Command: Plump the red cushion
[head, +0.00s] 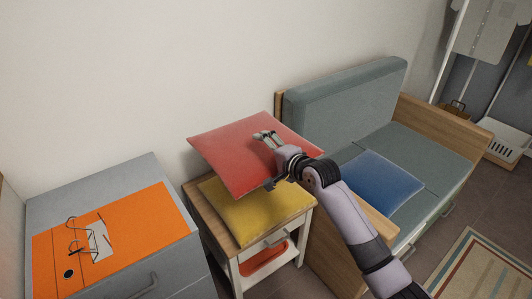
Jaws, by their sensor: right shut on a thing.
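The red cushion (232,156) is in the middle of the head view, tilted, above a yellow cushion on a small side table. My right gripper (263,137) reaches in from the lower right and lies over the red cushion's right part. It is shut on the red cushion. The gripper and wrist hide part of the cushion's right side. I cannot tell whether the red cushion touches the yellow one below. My left gripper is not in view.
The yellow cushion (243,217) lies on the wooden side table (198,205). A grey sofa (345,100) with a blue cushion (377,185) stands right. A striped rug (480,270) lies lower right.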

